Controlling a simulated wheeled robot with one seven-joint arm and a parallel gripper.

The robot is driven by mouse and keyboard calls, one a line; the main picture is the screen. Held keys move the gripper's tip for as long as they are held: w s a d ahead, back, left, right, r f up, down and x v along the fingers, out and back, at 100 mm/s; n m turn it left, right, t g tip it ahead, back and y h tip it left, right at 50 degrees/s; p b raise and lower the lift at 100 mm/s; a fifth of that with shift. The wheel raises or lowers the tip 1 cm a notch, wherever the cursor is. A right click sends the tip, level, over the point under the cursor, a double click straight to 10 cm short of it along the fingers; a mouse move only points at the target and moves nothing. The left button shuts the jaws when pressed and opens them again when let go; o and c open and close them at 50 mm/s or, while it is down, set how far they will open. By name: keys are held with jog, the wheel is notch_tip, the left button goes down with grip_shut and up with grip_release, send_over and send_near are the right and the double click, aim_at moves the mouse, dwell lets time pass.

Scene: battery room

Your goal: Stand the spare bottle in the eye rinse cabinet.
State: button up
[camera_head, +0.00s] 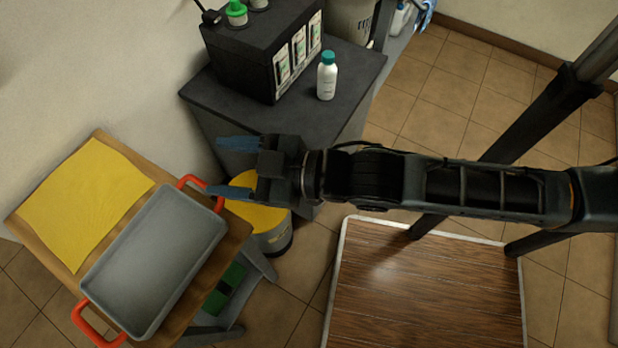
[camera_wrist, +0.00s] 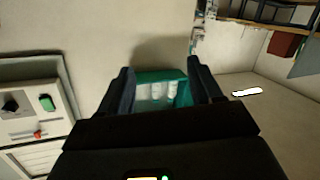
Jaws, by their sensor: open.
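A white bottle with a teal cap (camera_head: 327,80) stands upright on a dark grey bench top (camera_head: 345,75), in front of a black unit. A green open-fronted cabinet (camera_wrist: 183,92) holding whitish bottles (camera_wrist: 156,92) shows in the wrist view, seen between my fingers; it looks like the eye rinse cabinet. Its lower part is hidden by my gripper. My gripper (camera_head: 230,167) is open and empty. In the head view it is in front of the bench, below and left of the bottle, apart from it. Its fingers also show in the wrist view (camera_wrist: 160,88).
A grey tray (camera_head: 155,260) with red handles and a yellow cloth (camera_head: 85,200) lie on a wooden top. A yellow-topped drum (camera_head: 262,220) is below my gripper. The black unit (camera_head: 270,50) stands behind the bottle. A control panel (camera_wrist: 35,105) is left in the wrist view.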

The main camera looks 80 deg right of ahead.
jog(key=s+a+r+m+g, duration=0.1)
jog(key=s+a+r+m, duration=0.1)
jog(key=s, duration=1.4)
jog(key=shift+s+r+m+h, duration=0.3)
jog(key=shift+s+r+m, duration=0.1)
jog(key=shift+r+m, duration=0.2)
